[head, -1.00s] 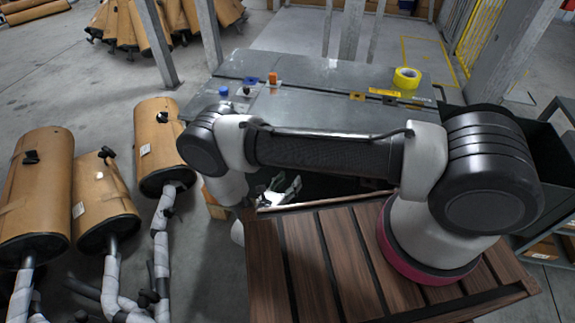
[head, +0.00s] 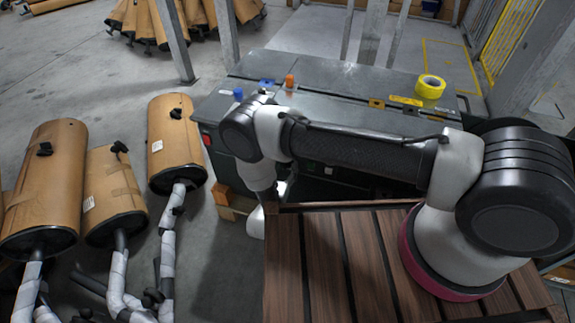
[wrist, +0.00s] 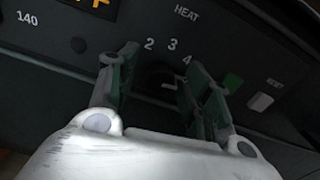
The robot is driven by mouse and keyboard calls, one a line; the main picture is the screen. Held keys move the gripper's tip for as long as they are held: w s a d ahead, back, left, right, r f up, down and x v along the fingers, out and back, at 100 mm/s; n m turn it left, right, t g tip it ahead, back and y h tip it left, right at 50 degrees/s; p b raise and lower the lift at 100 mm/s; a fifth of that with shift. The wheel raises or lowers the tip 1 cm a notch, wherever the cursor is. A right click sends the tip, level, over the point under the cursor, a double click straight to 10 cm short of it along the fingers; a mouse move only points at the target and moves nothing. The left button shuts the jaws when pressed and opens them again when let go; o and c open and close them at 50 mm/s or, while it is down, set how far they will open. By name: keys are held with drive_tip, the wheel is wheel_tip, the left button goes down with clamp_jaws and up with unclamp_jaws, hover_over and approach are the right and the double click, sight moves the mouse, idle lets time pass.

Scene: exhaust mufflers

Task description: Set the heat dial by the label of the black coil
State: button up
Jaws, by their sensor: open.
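The heat dial (wrist: 165,80) is a dark knob on a black panel, under the word HEAT and the numbers 2, 3 and 4, in the wrist view. My gripper (wrist: 163,68) is open, with one finger on each side of the dial; I cannot tell whether they touch it. The dial's setting is hard to read. In the head view, blue (head: 238,95) and orange (head: 290,81) pieces stand on the grey machine's top (head: 330,78). A dark piece between them, perhaps the black coil, is mostly behind my arm. Its label cannot be read.
A green button (wrist: 232,83) and a pale button (wrist: 261,102) sit right of the dial. A display with orange digits (wrist: 90,3) is at upper left. Wrapped mufflers (head: 172,140) stand on the left.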

drive_tip(key=c, duration=1)
drive_tip(key=shift+n, duration=0.4)
drive_tip(key=n, duration=0.3)
drive_tip(key=shift+n, duration=2.1)
drive_tip(key=o, duration=1)
